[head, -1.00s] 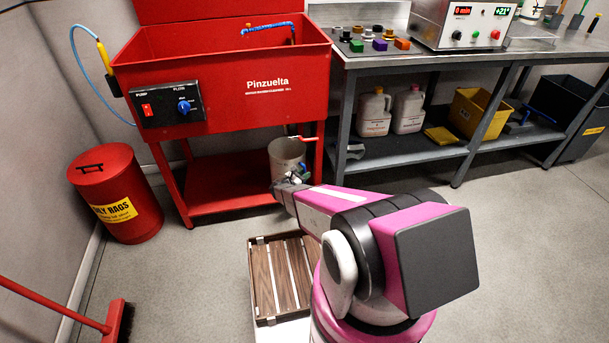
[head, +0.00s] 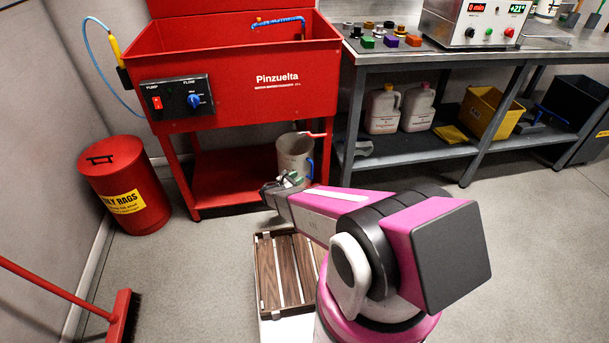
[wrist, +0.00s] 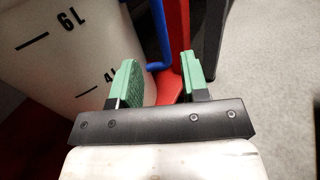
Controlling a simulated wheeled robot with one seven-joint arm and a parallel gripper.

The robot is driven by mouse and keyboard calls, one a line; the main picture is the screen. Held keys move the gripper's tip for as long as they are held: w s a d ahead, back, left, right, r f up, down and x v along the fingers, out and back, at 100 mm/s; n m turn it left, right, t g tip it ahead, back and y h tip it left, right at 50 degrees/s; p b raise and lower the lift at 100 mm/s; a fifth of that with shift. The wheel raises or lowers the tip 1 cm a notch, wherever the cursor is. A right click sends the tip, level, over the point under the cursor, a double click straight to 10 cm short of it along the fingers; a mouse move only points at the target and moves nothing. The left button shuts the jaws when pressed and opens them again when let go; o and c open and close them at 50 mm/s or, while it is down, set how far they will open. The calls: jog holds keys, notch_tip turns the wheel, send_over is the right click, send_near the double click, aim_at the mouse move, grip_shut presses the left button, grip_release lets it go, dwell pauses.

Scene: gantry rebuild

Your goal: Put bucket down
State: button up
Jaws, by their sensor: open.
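The pale bucket (head: 294,154) appears to stand upright at the right end of the red lower shelf (head: 232,172), under the red wash basin; its base is partly hidden by my gripper. In the wrist view the bucket (wrist: 62,52) fills the left side, with litre marks on its wall and a blue handle (wrist: 160,38) at its right. My gripper (head: 287,179) is in front of the bucket. Its green fingers (wrist: 161,78) are apart with nothing between them. The handle shows beyond the fingers; whether anything touches it I cannot tell.
The red basin (head: 240,85) overhangs the shelf, with a red-handled drain valve (head: 312,134) above the bucket. A red rag bin (head: 122,185) stands left. A steel bench (head: 400,157) stands right. A slatted wooden platform (head: 268,275) lies near my arm. Open floor is at left.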

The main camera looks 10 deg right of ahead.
jog(key=s+d+r+m+g+y, duration=0.3)
jog(key=s+r+m+g, duration=0.1)
jog(key=s+r+m, duration=0.3)
jog(key=s+d+r+m+g+y, duration=0.35)
jog(key=s+r+m+g, duration=0.2)
jog(key=s+r, duration=0.2)
jog(key=s+a+r+m+y, duration=0.4)
jog(key=s+r+m+y, duration=0.5)
jog(key=r, duration=0.5)
jog(key=shift+s+r+m+t, duration=0.25)
jog(key=shift+s+m+t, duration=0.2)
jog(key=shift+s+m, duration=0.45)
jog(key=shift+w, duration=0.15)
